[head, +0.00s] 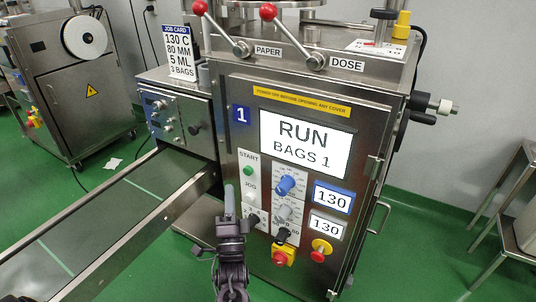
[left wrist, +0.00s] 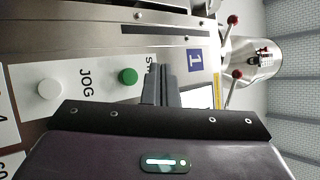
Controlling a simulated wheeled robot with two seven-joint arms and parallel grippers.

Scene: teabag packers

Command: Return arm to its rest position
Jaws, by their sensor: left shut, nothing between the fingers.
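My left gripper (head: 229,192) is shut and empty, pointing up in front of the machine's control panel in the head view. Its fingertips are just below and left of the green START button (head: 248,171) and partly cover the panel's left edge. In the left wrist view the closed fingers (left wrist: 161,86) show in front of the panel, near the green button (left wrist: 127,76) and the white JOG button (left wrist: 49,89). I cannot tell whether they touch the panel. The display (head: 304,145) reads RUN, BAGS 1. My right gripper is not in view.
A conveyor (head: 95,215) runs from the machine to the lower left. Two red-knobbed levers, PAPER (head: 240,49) and DOSE (head: 317,61), stand on top. A metal table (head: 520,200) stands at far right.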

